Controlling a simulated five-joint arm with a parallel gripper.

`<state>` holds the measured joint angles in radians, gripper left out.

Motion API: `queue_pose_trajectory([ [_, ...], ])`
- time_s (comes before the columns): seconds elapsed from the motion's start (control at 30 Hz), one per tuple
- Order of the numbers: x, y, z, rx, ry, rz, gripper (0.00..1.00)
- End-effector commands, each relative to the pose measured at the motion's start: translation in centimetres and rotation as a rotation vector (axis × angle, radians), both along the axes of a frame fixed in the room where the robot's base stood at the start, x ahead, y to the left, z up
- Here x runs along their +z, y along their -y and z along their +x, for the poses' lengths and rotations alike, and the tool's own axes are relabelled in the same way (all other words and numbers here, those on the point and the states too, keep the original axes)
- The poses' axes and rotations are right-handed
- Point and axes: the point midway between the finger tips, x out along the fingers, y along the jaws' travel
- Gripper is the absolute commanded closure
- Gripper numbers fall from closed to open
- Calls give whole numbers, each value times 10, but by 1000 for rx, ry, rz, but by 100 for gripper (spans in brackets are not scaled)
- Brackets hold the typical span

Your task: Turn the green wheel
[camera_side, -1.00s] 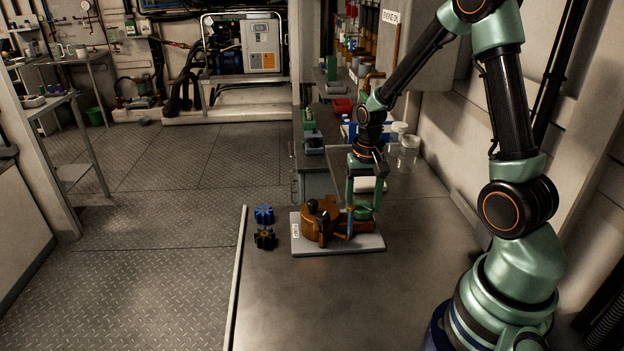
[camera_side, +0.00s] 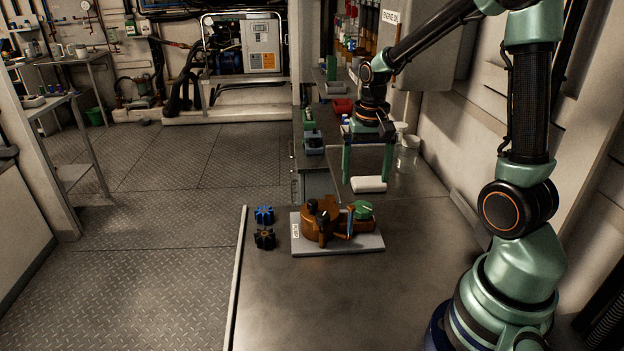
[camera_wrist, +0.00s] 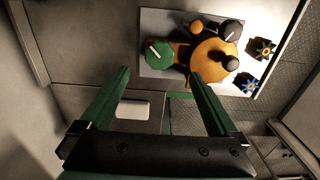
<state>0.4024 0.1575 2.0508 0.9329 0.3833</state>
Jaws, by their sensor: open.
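The green wheel (camera_side: 362,210) sits at the right end of the orange-brown pump (camera_side: 320,219) on a grey base plate (camera_side: 345,249) marked PUMP. A pale mark shows on the wheel's top. My gripper (camera_side: 366,180) is wide open and empty, raised above and behind the pump, its two green fingers pointing down. In the wrist view the green wheel (camera_wrist: 158,53) lies beyond the fingertips, nearer the left one, and nothing is between the fingers at its height. The wheel is fully visible and untouched.
A white block (camera_side: 369,185) lies behind the pump, under my gripper. Clear jars (camera_side: 407,153) stand at the back right. The bench in front of the pump is clear.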

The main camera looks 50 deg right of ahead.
Motion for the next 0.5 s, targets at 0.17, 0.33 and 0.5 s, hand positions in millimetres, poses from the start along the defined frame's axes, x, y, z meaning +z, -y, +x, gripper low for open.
queue_pose_trajectory([
  [0.17, 28, 0, 1, 0, 4, -2, 4],
  [0.33, 39, 0, 0, 0, 1, -1, 4],
  [0.5, 40, 0, 0, 0, 0, 0, 4],
])
